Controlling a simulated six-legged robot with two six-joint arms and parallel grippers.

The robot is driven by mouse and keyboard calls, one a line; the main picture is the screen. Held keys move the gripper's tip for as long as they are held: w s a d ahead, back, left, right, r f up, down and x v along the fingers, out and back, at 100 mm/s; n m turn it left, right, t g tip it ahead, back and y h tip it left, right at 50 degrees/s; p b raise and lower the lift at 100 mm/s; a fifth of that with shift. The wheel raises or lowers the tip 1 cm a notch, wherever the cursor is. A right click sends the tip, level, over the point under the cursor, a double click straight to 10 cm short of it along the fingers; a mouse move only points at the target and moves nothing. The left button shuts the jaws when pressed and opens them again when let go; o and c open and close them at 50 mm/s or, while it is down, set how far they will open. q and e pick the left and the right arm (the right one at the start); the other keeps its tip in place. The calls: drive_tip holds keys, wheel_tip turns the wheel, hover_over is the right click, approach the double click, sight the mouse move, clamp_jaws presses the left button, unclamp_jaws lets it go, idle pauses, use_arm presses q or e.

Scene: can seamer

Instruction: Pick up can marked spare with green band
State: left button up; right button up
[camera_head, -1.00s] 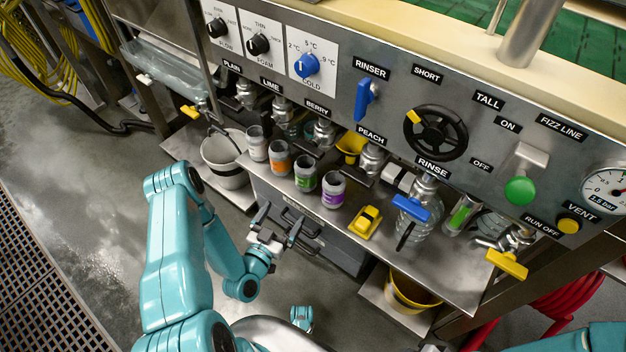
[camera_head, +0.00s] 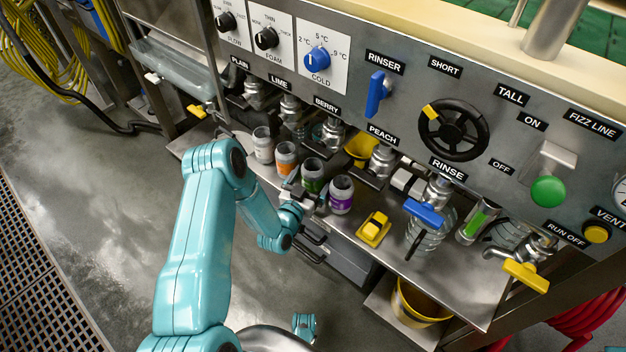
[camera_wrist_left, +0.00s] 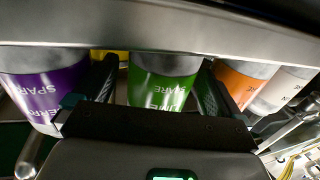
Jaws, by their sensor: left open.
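The can with the green band (camera_head: 313,170) stands upright on the steel shelf, between the orange-banded can (camera_head: 286,157) and the purple-banded can (camera_head: 341,193). In the left wrist view the green band (camera_wrist_left: 160,92) shows lettering partly readable as "ARE". My left gripper (camera_head: 307,193) is open at the near side of the green can. In the wrist view its fingers lie on either side of this can, with the purple can (camera_wrist_left: 45,90) outside one finger and the orange can (camera_wrist_left: 240,82) outside the other. Contact cannot be told. My right gripper is out of view.
A pale-banded can (camera_head: 263,146) ends the row at the left. Taps hang close behind the cans. A yellow bucket (camera_head: 418,304) is below the shelf.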

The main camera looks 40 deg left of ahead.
use_arm(q)
drive_tip(key=shift+w+a, duration=0.1)
drive_tip(key=shift+w, duration=0.55)
drive_tip(key=c, duration=1)
drive_tip(key=shift+c, duration=0.2)
drive_tip(key=shift+r, duration=0.1)
